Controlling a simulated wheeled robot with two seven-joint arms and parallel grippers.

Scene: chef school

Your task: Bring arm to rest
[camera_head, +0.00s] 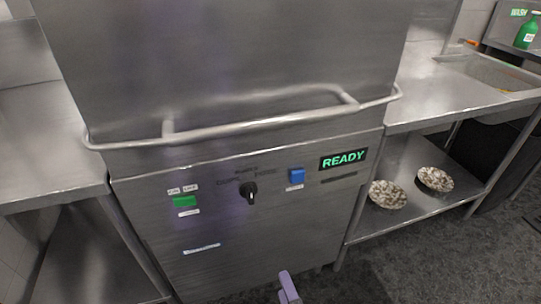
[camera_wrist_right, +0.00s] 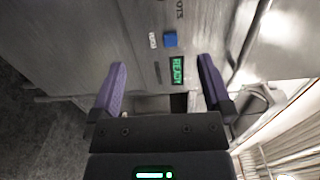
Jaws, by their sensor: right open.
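My right gripper (camera_wrist_right: 160,88) is open and empty in the right wrist view, with its two purple fingers apart. In the head view a purple finger of the right gripper (camera_head: 288,288) shows at the bottom edge, in front of the dishwasher's lower panel. The steel dishwasher (camera_head: 225,255) fills the middle of the head view. Its blue button (camera_head: 297,175) and lit READY display (camera_head: 342,160) also show beyond the fingers in the wrist view, apart from them. My left gripper is out of view.
A bar handle (camera_head: 250,125) runs across the dishwasher front. Steel counters stand left (camera_head: 45,125) and right (camera_head: 440,95). Two patterned bowls (camera_head: 387,194) (camera_head: 435,179) sit on the lower right shelf. A green bottle (camera_head: 526,36) stands at top right. Dark floor (camera_head: 410,260) is clear at lower right.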

